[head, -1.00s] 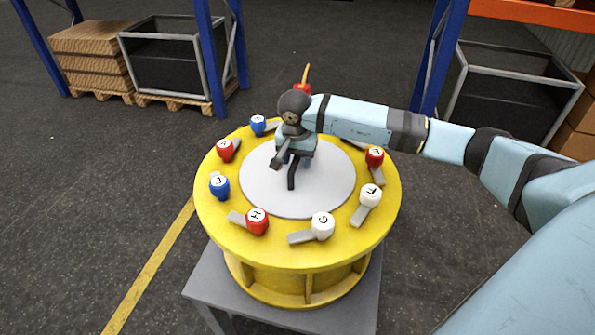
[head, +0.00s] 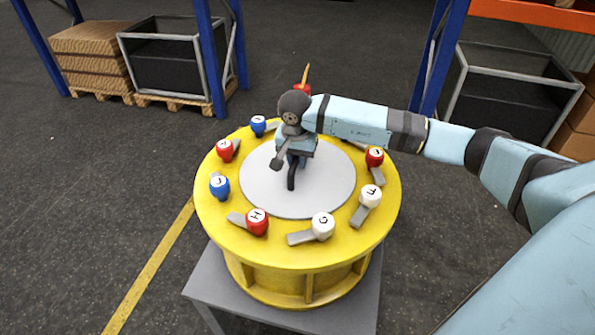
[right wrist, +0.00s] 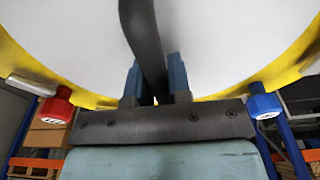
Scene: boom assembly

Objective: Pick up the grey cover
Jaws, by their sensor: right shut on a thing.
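The grey cover (head: 262,187) is a round, pale grey disc in the middle of the yellow drum top. It lies flat there, and it also fills the upper part of the right wrist view (right wrist: 230,50). A dark curved handle (head: 291,178) rises from its middle. My right gripper (head: 294,158) comes over the cover from the right and is shut on this handle. In the right wrist view the dark handle (right wrist: 143,30) passes between the two blue fingers (right wrist: 155,78). My left gripper is not in view.
Red, blue and white lettered knobs, such as the white one (head: 322,224), ring the yellow drum rim (head: 290,255), several with grey levers. The drum stands on a grey stand (head: 355,305). Blue racks (head: 212,60) and crates stand behind. The floor at left is clear.

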